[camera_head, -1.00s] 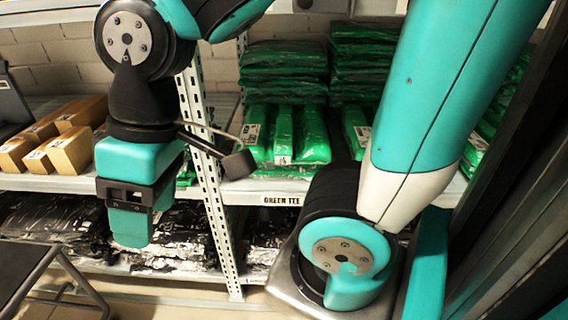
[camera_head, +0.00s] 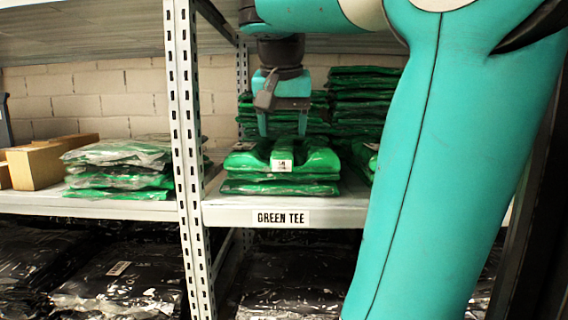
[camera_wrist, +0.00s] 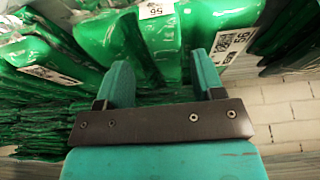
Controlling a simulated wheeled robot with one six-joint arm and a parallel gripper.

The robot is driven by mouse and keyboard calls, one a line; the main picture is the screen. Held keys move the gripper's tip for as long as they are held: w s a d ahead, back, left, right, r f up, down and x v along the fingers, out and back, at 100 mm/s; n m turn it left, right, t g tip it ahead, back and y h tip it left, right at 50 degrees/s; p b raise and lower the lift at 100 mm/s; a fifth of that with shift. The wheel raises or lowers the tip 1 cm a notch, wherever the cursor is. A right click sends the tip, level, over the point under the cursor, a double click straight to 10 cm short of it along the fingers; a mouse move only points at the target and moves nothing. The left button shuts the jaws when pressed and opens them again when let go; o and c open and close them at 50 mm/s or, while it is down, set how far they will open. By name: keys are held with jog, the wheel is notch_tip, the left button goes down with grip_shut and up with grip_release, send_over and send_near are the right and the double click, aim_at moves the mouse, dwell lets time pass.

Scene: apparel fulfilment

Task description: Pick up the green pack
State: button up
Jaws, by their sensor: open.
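Several green packs in clear wrap are stacked on the shelf above the "GREEN TEE" label. The top pack of the front stack (camera_head: 318,160) has a white tag facing me in the head view. My gripper (camera_head: 283,128) points down over this stack, its fingers apart. The wrist view shows the open fingers (camera_wrist: 163,78) with green wrapped packs (camera_wrist: 155,50) just beyond and between them. I cannot tell whether the fingers touch a pack. Nothing is clearly held. My arm hides part of the stacks on the right.
A perforated shelf upright (camera_head: 186,150) stands left of the stack. More green packs are piled behind (camera_head: 360,90) and left of the upright (camera_head: 118,180). A cardboard box (camera_head: 45,162) sits far left. Dark packs (camera_head: 120,285) fill the lower shelf. Another shelf is overhead.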

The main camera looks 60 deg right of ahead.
jog(key=shift+w+d+r+p, duration=0.1)
jog(key=shift+d+r+p, duration=0.3)
jog(key=shift+p, duration=0.2)
jog(key=shift+w+d+p, duration=0.3)
jog(key=shift+d+p, duration=0.3)
jog(key=shift+p, duration=0.45)
send_over(284, 141)
jog(key=s+a, duration=0.2)
jog(key=a, duration=0.1)
jog(key=shift+w+d+f+b, duration=0.2)
jog(key=shift+f+b, duration=0.1)
jog(key=shift+f, duration=0.05)
jog(key=b+x, duration=0.4)
jog(key=x, duration=0.1)
jog(key=shift+w+f+b, duration=0.15)
jog(key=shift+b, duration=0.2)
jog(key=shift+d, duration=0.1)
jog(key=shift+c, duration=0.3)
jog(key=c, duration=0.7)
